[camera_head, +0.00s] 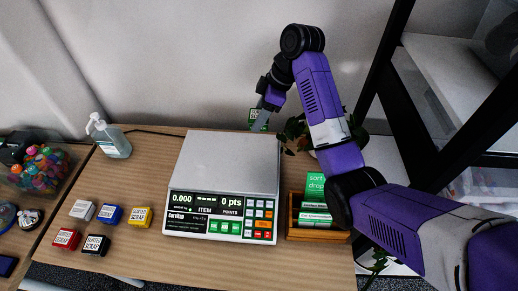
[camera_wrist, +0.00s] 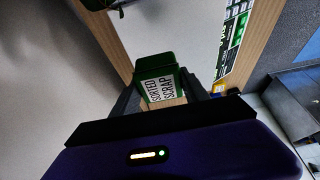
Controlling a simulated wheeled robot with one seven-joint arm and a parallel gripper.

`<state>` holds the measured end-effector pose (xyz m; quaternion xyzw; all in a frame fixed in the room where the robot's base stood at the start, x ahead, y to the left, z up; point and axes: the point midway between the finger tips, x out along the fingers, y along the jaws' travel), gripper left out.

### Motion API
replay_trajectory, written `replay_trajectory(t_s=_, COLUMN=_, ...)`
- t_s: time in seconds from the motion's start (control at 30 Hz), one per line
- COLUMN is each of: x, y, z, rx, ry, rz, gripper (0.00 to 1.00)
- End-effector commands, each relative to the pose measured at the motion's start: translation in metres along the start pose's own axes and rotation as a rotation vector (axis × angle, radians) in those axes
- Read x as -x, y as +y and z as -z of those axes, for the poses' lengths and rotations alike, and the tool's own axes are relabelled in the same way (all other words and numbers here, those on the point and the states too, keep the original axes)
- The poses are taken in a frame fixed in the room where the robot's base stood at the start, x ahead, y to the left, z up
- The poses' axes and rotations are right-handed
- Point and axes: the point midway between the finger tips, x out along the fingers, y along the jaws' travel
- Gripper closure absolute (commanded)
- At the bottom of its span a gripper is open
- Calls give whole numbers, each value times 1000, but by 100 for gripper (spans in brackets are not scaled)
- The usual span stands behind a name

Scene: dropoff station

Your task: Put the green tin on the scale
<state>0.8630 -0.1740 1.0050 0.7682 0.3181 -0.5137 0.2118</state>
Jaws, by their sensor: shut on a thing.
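The green tin (camera_wrist: 158,88) with a white "sorted scrap" label is between my gripper's fingers in the wrist view. My gripper (camera_wrist: 172,104) is shut on it. In the head view the tin (camera_head: 259,118) shows partly behind my gripper (camera_head: 268,104), near the back right corner of the scale. The plate is bare. In the head view the tin appears above the table's back edge.
White (camera_head: 82,210), blue (camera_head: 110,214), yellow (camera_head: 140,217), red (camera_head: 66,238) and black (camera_head: 96,245) tins stand left of the scale. A sanitizer bottle (camera_head: 112,142) stands at the back left. A wooden card box (camera_head: 293,215) and a plant (camera_head: 293,130) are at right.

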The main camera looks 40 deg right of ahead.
Motion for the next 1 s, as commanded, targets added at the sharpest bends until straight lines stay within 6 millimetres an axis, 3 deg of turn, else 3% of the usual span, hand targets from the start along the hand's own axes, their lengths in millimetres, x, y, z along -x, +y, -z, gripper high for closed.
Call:
replay_trajectory(t_s=0.03, x=-16, y=-1, z=-6, rx=-1, ry=0, rz=2, gripper=100)
replay_trajectory(t_s=0.3, x=-60, y=0, z=-26, rx=-4, ry=-1, rz=0, gripper=100)
replay_trajectory(t_s=0.8, x=-110, y=0, z=-46, rx=-2, ry=0, rz=-2, gripper=100)
replay_trajectory(t_s=1.0, x=-112, y=1, z=-47, rx=-1, ry=0, rz=-3, gripper=100)
